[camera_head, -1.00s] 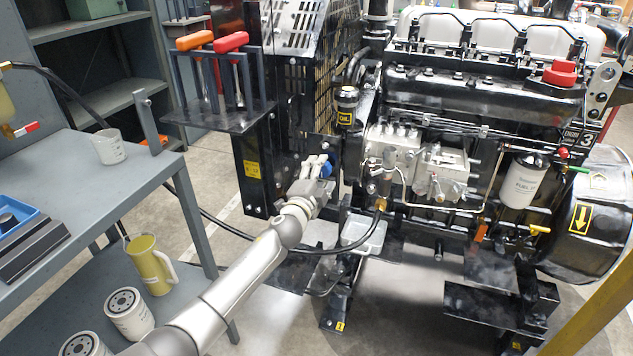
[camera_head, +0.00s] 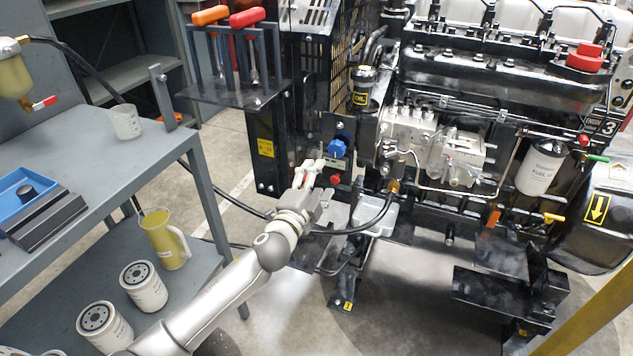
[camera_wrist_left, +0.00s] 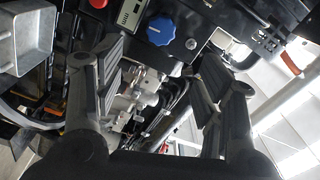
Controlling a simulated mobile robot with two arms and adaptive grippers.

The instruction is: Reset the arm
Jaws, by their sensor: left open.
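My left arm reaches in from the lower left in the head view. Its gripper (camera_head: 312,172) is open and empty, in front of the black panel beside the engine. A blue knob (camera_head: 338,149) on that panel is just beyond and to the right of the fingertips, apart from them. In the left wrist view the blue knob (camera_wrist_left: 161,29) shows at the top, between and beyond the two spread fingers (camera_wrist_left: 162,80). My right gripper is in neither view.
The black engine (camera_head: 480,100) fills the right side. A grey workbench (camera_head: 90,160) stands at the left, with filters (camera_head: 144,286) and a yellow jug (camera_head: 165,240) on its lower shelf. A rack holds orange and red tools (camera_head: 247,18). A black hose passes near my gripper.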

